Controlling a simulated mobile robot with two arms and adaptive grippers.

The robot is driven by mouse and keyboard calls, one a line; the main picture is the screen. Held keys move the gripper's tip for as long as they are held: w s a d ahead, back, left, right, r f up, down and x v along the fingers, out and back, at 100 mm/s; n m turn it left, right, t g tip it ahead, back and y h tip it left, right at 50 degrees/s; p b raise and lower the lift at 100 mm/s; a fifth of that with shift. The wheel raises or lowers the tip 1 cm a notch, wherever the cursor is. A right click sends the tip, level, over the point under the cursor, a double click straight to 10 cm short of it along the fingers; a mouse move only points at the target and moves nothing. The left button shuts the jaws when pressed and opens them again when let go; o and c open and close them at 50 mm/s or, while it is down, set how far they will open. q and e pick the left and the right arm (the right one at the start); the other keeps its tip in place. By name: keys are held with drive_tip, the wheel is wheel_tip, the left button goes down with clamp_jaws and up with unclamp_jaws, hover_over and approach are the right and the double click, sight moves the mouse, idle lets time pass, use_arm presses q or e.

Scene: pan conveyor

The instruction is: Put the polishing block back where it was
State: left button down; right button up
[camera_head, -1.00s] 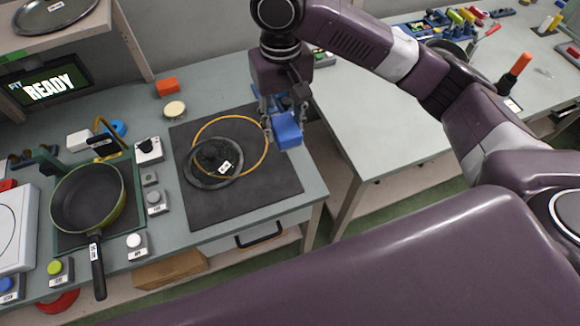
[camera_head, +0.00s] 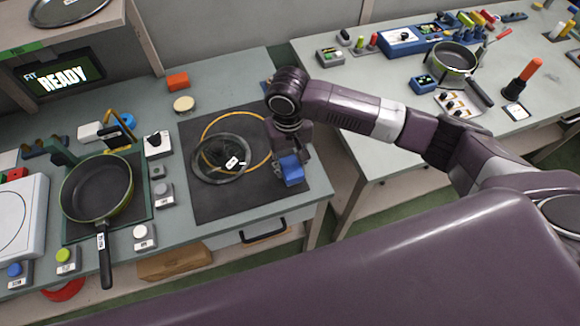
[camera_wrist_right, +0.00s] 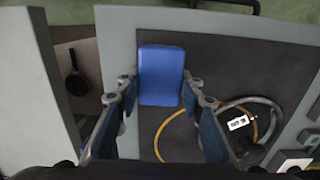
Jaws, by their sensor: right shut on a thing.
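The blue polishing block (camera_head: 291,170) is at the right side of the dark mat (camera_head: 215,205). My right gripper (camera_head: 283,157) is shut on it, pointing down. In the right wrist view, the block (camera_wrist_right: 161,75) sits between the fingertips of the gripper (camera_wrist_right: 161,90), over the mat's corner area. I cannot tell whether it touches the mat or hangs just above it. My left gripper is not in view.
A glass lid (camera_head: 222,160) and a yellow ring (camera_head: 236,118) lie on the mat. A green pan (camera_head: 97,188) stands to the left among button boxes. An orange block (camera_head: 177,81) and a round tan disc (camera_head: 184,104) are behind. A gap separates the right-hand table (camera_head: 375,140).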

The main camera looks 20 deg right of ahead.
sight(289, 164)
drive_tip(key=shift+f, duration=1.15)
drive_tip(key=o, duration=1.2)
drive_tip(key=shift+f, duration=0.1)
wheel_tip(289, 164, up, 12)
drive_tip(key=shift+w+r+b, duration=0.15)
drive_tip(key=shift+b, duration=0.7)
drive_tip(key=shift+a, duration=0.15)
